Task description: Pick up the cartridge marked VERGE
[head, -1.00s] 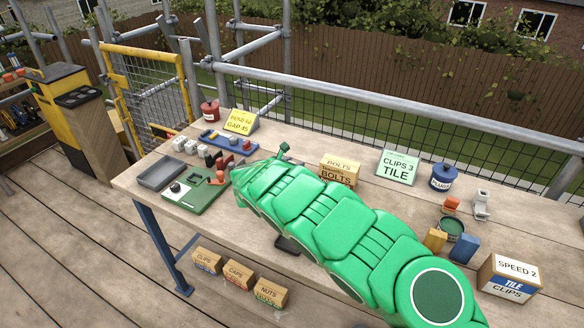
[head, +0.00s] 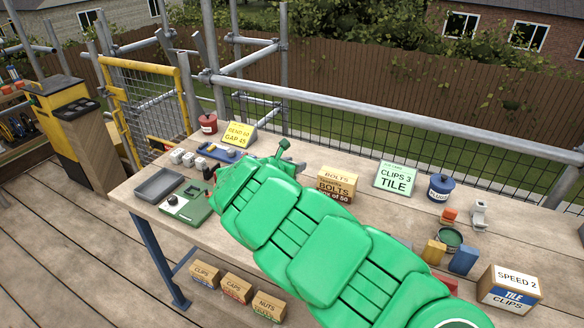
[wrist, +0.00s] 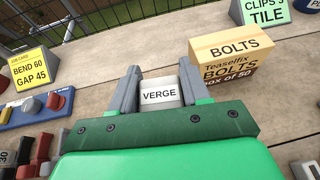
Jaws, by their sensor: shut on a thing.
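The cartridge marked VERGE (wrist: 160,95) is a white block with black lettering on its near face. In the wrist view it sits between the two grey fingers of my gripper (wrist: 158,88), which are closed on its sides. The label faces the wrist camera and reads upright. In the head view my green arm hides the cartridge and the fingers. I cannot tell how high it is above the wooden bench (wrist: 110,70).
A Bolts box (wrist: 228,72) stands right of the gripper. A yellow job card (wrist: 32,68) and blue rack (wrist: 35,108) are left. Other small white blocks (head: 188,159), a grey tray (head: 160,184) and a green device (head: 187,204) occupy the bench's left end.

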